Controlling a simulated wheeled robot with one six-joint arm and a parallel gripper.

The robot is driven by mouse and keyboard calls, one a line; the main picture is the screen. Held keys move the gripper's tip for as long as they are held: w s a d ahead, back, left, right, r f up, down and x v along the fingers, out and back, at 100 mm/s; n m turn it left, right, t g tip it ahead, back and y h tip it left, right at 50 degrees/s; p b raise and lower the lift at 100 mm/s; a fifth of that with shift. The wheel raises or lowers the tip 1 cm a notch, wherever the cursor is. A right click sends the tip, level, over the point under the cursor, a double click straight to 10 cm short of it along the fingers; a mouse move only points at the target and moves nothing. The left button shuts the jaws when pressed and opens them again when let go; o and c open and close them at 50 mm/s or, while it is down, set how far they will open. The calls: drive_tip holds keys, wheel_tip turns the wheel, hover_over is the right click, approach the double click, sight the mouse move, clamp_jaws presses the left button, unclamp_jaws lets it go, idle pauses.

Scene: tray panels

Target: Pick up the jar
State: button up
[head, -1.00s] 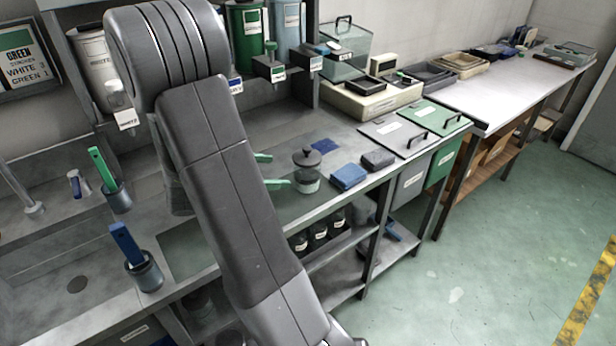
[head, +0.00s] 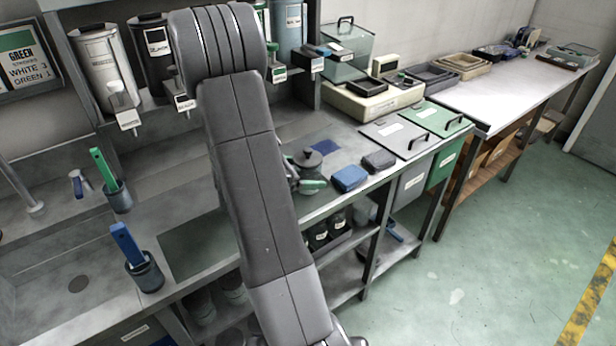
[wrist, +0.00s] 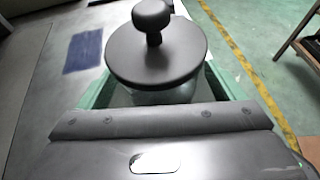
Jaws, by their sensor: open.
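The jar (head: 309,158) is clear glass with a dark round lid and knob. It stands upright on the grey counter, and my arm partly covers it in the head view. In the wrist view its lid (wrist: 157,50) fills the upper middle and hides most of the glass body. My gripper (wrist: 160,92) is open, with one green finger on each side of the jar below the lid. One green finger (head: 312,184) shows at the jar's front in the head view. I cannot tell whether the fingers touch the glass.
A blue block (head: 349,178) and a dark block (head: 379,161) lie right of the jar. A flat dark blue patch (head: 325,146) lies behind it. Lidded grey (head: 392,139) and green (head: 440,118) bins stand further right. Cups with brushes stand at left.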

drive_tip(key=c, duration=1.3)
drive_tip(key=shift+c, duration=0.3)
drive_tip(key=shift+r, duration=0.1)
